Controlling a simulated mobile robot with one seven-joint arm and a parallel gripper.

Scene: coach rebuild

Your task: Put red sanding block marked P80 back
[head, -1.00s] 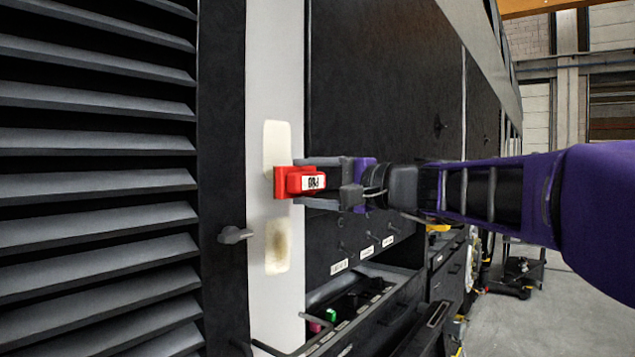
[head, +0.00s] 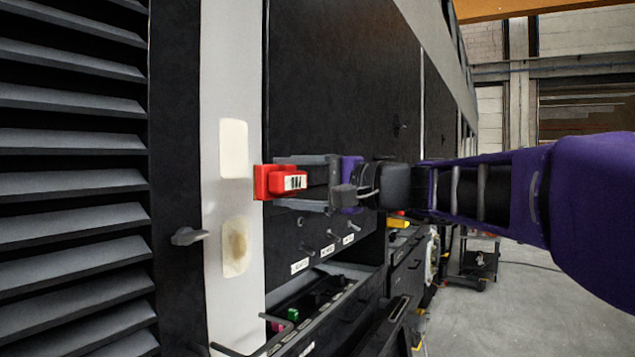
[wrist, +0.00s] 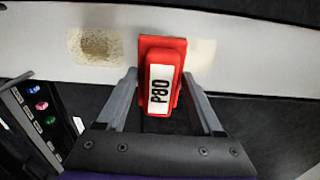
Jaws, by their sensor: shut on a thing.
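The red sanding block (head: 277,182) has a white label, which reads P80 in the wrist view (wrist: 160,85). My gripper (head: 305,183) is shut on the block, with one grey finger on each side of its grip part. Whether the block touches the wall I cannot tell.
The pale strip (head: 225,300) has an upper cream patch (head: 233,148) and a lower brown-stained patch (head: 235,248). A dark handle (head: 188,236) juts out at left beside the louvres (head: 70,190). Open floor (head: 520,310) lies at right.

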